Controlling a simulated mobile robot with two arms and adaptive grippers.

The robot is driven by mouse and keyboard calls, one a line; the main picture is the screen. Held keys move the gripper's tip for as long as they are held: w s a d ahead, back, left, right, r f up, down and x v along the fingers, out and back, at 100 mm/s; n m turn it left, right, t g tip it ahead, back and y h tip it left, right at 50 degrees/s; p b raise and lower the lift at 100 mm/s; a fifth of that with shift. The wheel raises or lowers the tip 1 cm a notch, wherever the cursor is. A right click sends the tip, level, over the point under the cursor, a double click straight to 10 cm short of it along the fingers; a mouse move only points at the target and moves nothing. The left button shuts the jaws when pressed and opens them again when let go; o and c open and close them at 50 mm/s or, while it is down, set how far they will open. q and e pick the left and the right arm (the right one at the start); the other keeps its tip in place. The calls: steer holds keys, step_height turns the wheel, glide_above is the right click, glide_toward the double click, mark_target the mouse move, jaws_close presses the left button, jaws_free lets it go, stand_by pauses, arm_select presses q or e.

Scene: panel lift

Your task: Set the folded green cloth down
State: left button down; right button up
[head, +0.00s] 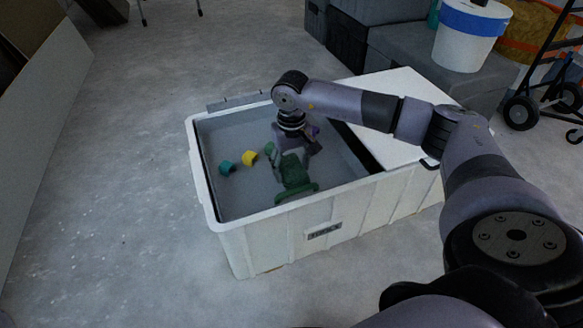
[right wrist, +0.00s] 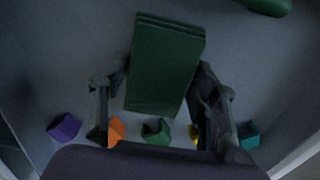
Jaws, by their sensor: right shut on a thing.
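The folded green cloth (right wrist: 166,62) is a thick layered block between the two fingers of my right gripper (right wrist: 160,85) in the right wrist view. The gripper is shut on it. In the head view, my right gripper (head: 289,150) reaches down inside the white bin (head: 284,238), and the cloth (head: 293,172) hangs below the fingers. I cannot tell whether the cloth touches the bin floor. My left gripper is not in view.
A dark green rounded thing (head: 298,193) lies near the bin's front wall. Teal (head: 227,167), yellow (head: 249,157) and purple (right wrist: 64,127) blocks, among others, lie on the bin floor. A white panel (head: 405,92) covers the bin's right part.

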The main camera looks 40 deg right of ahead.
steer(key=shift+f, duration=0.1)
steer(key=o, duration=1.1)
